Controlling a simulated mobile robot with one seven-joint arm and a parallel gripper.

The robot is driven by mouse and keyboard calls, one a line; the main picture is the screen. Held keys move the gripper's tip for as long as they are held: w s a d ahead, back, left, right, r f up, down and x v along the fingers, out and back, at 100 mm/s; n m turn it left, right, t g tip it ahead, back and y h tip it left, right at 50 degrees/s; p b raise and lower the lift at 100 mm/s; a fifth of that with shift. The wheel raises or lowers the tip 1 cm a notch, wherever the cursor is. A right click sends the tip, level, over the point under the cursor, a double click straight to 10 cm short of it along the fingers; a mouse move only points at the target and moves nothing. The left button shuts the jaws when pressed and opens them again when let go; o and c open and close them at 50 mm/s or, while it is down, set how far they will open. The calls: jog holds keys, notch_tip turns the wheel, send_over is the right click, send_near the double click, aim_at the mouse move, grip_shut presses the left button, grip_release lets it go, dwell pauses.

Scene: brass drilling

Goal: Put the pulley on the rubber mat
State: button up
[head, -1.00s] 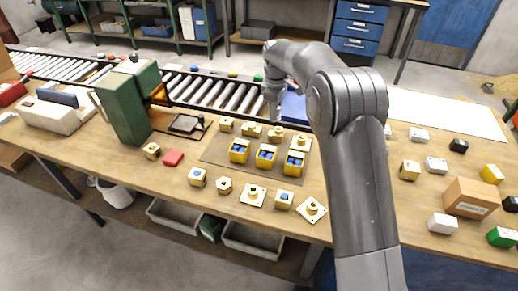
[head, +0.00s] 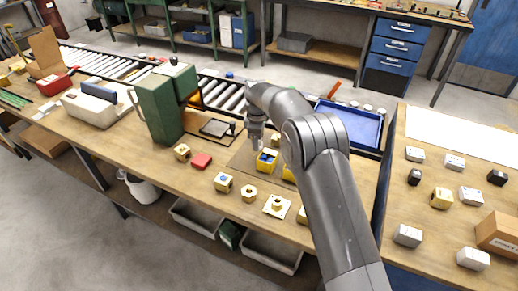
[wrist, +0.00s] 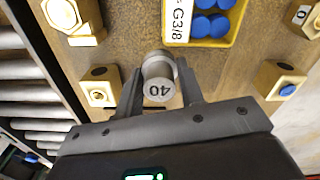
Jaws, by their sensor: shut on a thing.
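My gripper (head: 255,145) hangs over the bench beside the leftmost yellow bin. In the wrist view its two fingers (wrist: 160,92) are shut on a small grey round piece (wrist: 157,70) marked 40, which I take to be the pulley. In the head view this piece is too small and hidden to make out. A flat brown mat (head: 239,161) lies under the yellow bins; I cannot tell whether it is rubber. My arm hides much of it.
A yellow bin (wrist: 228,42) of blue caps, labelled G3/8, is close to the held piece. Brass blocks (wrist: 98,87) (wrist: 280,80) stand on both sides. A green drill press (head: 160,103) stands left, a blue tray (head: 347,128) behind right, and a roller conveyor (head: 222,96) runs behind.

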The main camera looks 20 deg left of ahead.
jog(key=shift+f, duration=1.9)
jog(key=shift+f, duration=0.1)
jog(key=o, duration=1)
notch_tip(320, 180, up, 12)
jog(key=shift+r, duration=0.15)
